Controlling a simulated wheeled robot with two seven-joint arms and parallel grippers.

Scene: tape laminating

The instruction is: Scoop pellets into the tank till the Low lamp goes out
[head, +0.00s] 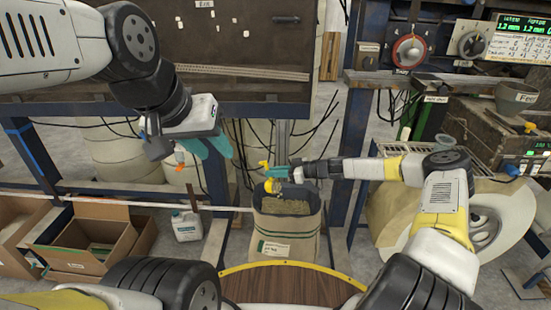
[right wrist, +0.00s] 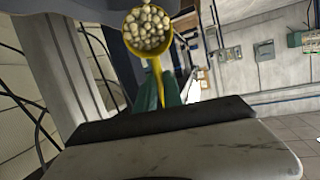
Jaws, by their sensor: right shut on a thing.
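My right gripper (head: 282,172) is shut on a yellow scoop (head: 272,186) above the open sack of pellets (head: 288,226). In the right wrist view, the scoop's bowl (right wrist: 147,30) is heaped with pale pellets, and its handle runs down between teal fingers (right wrist: 160,95). My left gripper (head: 208,147) hangs at the upper left, away from the sack. Its teal fingers show, but their gap is unclear. A grey hopper-like cup (head: 516,98), with a label partly reading "Fee", stands at the right and may be the tank. I cannot make out a Low lamp.
A cardboard box (head: 95,245) and a white jug (head: 186,225) stand left of the sack. A round wooden top (head: 285,285) is in front. A machine with knobs (head: 409,50) and a green-text display (head: 520,38) fills the right back. A large pale reel (head: 495,225) stands at right.

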